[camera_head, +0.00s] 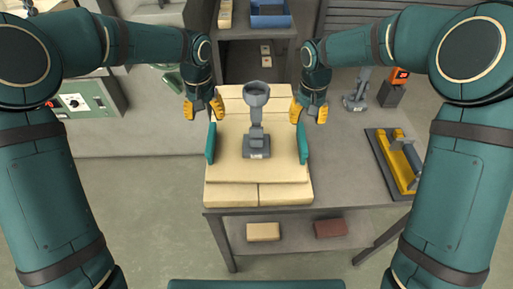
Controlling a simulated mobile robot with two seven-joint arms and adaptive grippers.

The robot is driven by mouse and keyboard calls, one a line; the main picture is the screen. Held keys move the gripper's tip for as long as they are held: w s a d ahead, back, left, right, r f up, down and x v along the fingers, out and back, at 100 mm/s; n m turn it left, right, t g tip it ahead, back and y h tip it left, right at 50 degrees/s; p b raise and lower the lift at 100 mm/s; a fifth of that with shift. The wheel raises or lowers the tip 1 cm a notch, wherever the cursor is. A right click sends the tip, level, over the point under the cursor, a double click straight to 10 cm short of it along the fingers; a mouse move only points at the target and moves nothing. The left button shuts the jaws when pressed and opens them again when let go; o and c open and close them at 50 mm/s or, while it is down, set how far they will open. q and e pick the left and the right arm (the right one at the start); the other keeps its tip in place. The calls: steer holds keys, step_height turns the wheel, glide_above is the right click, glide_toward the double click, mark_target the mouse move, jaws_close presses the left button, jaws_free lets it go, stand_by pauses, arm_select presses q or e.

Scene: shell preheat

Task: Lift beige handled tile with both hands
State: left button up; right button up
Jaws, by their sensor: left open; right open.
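The beige tile (230,170) lies flat on top of beige blocks on the table, with a teal handle on its left side (211,143) and another on its right side (302,143). A grey stand with a round cup on top (256,122) stands on the tile's middle. My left gripper (204,108) is open, with yellow fingers, just above and behind the left handle. My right gripper (308,110) is open just above and behind the right handle. Both look empty and apart from the handles.
The grey table (345,180) has a yellow tray with a tool (398,160) at its right edge. A small device with an orange top (393,88) and a grey clamp (357,92) stand at the back right. A lower shelf holds a beige block (263,232) and a dark red block (331,228).

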mark_target(210, 136)
arm_select(q)
step_height(210, 136, down, 12)
steer(key=shift+r, duration=0.1)
arm_select(e)
step_height(210, 136, down, 12)
steer(key=shift+r, duration=0.1)
arm_select(q)
steer(key=c, duration=0.6)
arm_select(e)
steer(key=c, duration=0.6)
arm_select(q)
jaws_close()
arm_select(e)
jaws_close()
